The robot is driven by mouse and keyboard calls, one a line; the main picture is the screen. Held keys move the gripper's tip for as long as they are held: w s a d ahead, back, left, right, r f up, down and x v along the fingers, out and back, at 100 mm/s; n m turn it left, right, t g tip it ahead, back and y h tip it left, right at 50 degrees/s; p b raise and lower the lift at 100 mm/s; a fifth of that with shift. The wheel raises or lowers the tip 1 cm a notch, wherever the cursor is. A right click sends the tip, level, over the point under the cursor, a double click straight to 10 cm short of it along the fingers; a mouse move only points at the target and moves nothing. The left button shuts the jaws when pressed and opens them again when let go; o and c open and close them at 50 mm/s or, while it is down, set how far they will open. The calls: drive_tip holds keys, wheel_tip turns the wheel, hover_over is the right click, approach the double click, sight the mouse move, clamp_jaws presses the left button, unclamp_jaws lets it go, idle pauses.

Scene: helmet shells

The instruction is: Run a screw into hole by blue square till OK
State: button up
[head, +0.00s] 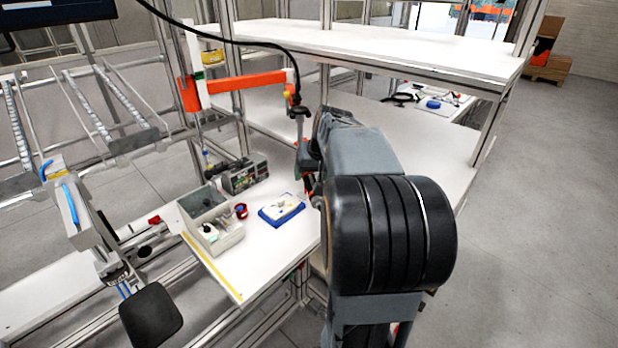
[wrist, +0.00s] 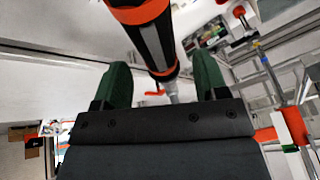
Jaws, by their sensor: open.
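In the wrist view, a screwdriver (wrist: 150,35) with a grey and black body and orange bands lies between the two green fingers of my gripper (wrist: 163,82). The fingers stand apart, with gaps visible beside the tool. In the head view, the hanging driver (head: 299,108) is beside my gripper (head: 306,160), which my arm largely hides. A blue fixture (head: 266,216) with a pale plate (head: 284,205) lies on the white bench to the left of my arm. The holes and any blue square mark are too small to make out.
A grey bin (head: 230,240) with small parts, a red cup (head: 240,211) and control boxes (head: 246,176) stand on the bench (head: 268,258). An orange support arm (head: 250,82) and black cable (head: 230,41) hang above. A white shelf (head: 400,54) is behind.

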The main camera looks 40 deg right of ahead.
sight(311, 175)
drive_tip(key=shift+x, duration=1.6)
drive_tip(key=shift+c, duration=0.4)
